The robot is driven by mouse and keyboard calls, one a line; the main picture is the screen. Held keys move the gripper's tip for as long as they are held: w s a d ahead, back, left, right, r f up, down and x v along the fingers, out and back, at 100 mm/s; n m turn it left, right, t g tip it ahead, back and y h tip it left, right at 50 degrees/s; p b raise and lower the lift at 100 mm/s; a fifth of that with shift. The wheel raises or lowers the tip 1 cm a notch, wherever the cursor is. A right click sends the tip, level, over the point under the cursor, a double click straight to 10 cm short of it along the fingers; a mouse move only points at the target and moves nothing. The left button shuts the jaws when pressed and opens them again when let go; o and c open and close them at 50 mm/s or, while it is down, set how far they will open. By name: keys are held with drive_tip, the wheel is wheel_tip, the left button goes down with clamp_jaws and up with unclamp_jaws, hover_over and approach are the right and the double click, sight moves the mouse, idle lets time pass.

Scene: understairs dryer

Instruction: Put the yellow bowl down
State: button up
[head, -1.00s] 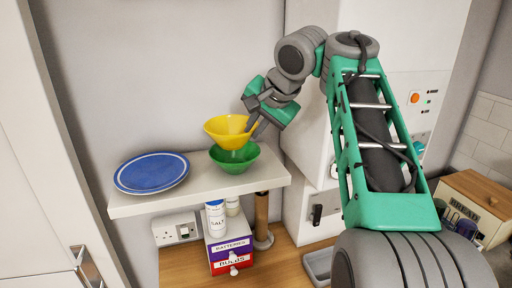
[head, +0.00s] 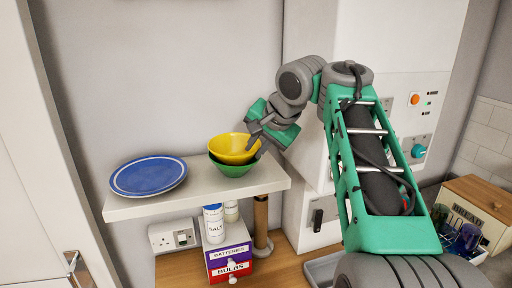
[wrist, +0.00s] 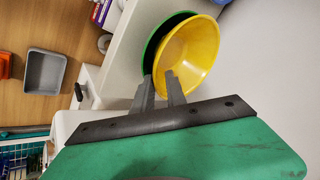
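The yellow bowl (head: 233,147) sits in the top of the green bowl (head: 234,170), which stands on the white shelf (head: 150,207). In the wrist view the yellow bowl (wrist: 192,55) covers most of the green bowl (wrist: 150,50), leaving a green edge at its left. My gripper (head: 256,145) is at the right side of the yellow bowl. In the wrist view my gripper (wrist: 159,80) has one finger inside the yellow bowl and one outside, with its rim between them. It looks shut on this rim, with a small gap between the fingertips.
A blue plate (head: 148,176) lies left of the bowls on the shelf. Below the shelf are a salt container (head: 213,225) and labelled drawers (head: 229,252). A white cabinet (head: 310,140) stands close on the right. Bare shelf shows at the front.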

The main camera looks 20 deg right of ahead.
drive_tip(key=shift+o, duration=1)
drive_tip(key=shift+f, duration=0.25)
drive_tip(key=w+r+p+v, duration=0.1)
drive_tip(key=p+v, duration=0.4)
drive_tip(key=v, duration=0.8)
drive_tip(key=s+a+f+n, duration=0.3)
drive_tip(key=a+f+n, duration=0.2)
drive_tip(key=a+f, duration=0.6)
drive_tip(key=s+d+f+n+g+h, duration=0.1)
drive_tip(key=s+d+f+n, duration=0.1)
drive_tip(key=s+f, duration=0.3)
drive_tip(key=s+d+f+n+g, duration=0.1)
drive_tip(key=s+f, duration=0.3)
drive_tip(key=f, duration=0.9)
drive_tip(key=shift+s+d+n+g+h, duration=0.3)
drive_tip(key=shift+s+d+n+h, duration=0.1)
drive_tip(key=shift+d+n, duration=0.15)
